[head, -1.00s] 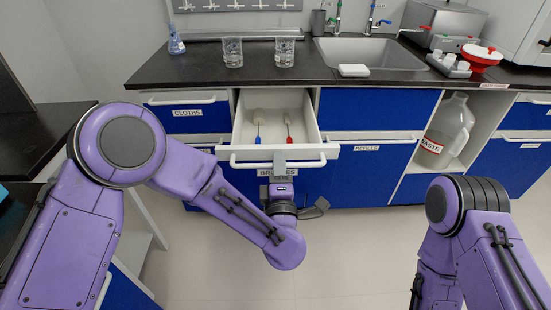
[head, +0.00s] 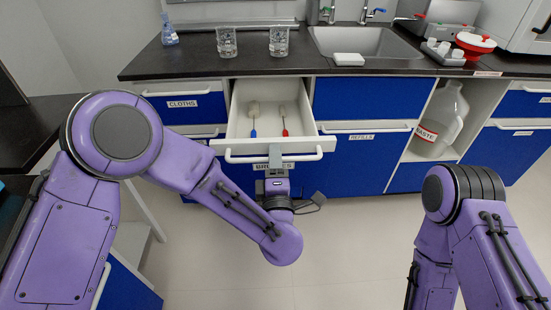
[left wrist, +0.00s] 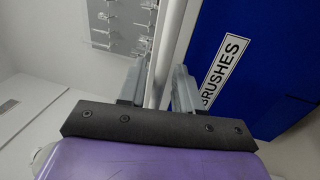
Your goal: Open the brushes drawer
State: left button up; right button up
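The brushes drawer (head: 240,132) stands pulled out of the blue cabinet in the head view, with two brushes inside, one blue-handled (head: 253,122) and one red-handled (head: 283,122). Its white bar handle (head: 236,157) runs across the front. My left gripper (head: 274,160) is at the middle of this handle, partly covering the label on the drawer front. In the left wrist view the handle bar (left wrist: 167,45) passes between the two fingers of my left gripper (left wrist: 157,88), which are close around it. The BRUSHES label (left wrist: 222,72) shows beside it. My right gripper is out of view.
A dark countertop (head: 200,65) above holds two glass beakers (head: 278,42), a blue flask (head: 168,30) and a sink (head: 365,43). The CLOTHS drawer (head: 190,105) is shut at left. A waste jug (head: 440,120) stands in an open cubby. Floor below is clear.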

pick_arm(q)
jog(key=b+v, duration=0.1)
jog(key=v, duration=0.9)
jog(key=shift+s, duration=0.2)
